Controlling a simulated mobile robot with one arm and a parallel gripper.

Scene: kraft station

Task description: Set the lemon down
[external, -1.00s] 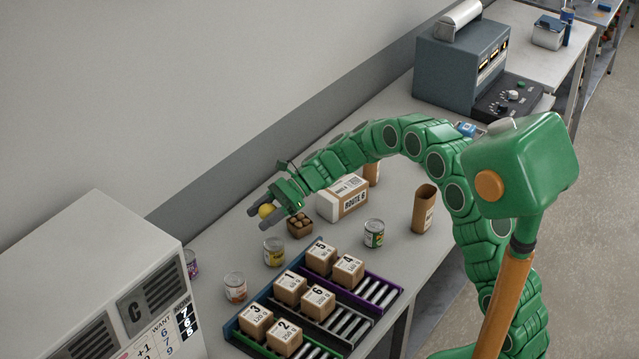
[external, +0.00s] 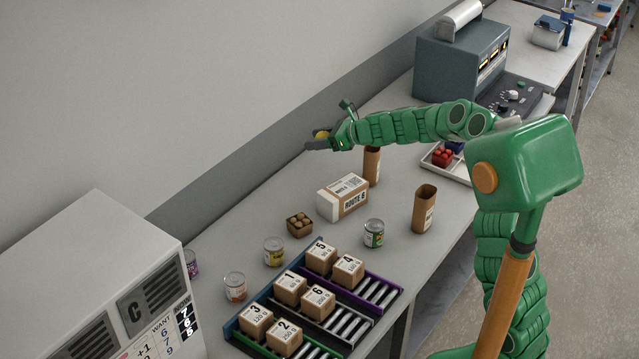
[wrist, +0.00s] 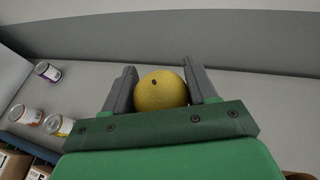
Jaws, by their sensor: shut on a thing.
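The yellow lemon (wrist: 160,91) sits between the two grey fingers of my gripper (wrist: 162,88) in the wrist view. In the external view the lemon (external: 321,134) shows small and partly hidden by my gripper (external: 318,141). My gripper is shut on it and holds it near the back wall, at the back edge of the grey table (external: 265,215). The gap between lemon and table is hard to judge.
The ROUTE 6 box (external: 343,197), a small box of round brown things (external: 299,224) and brown tubes (external: 424,208) stand nearby. Several cans (external: 273,251) and numbered boxes on roller racks (external: 376,293) are in front.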

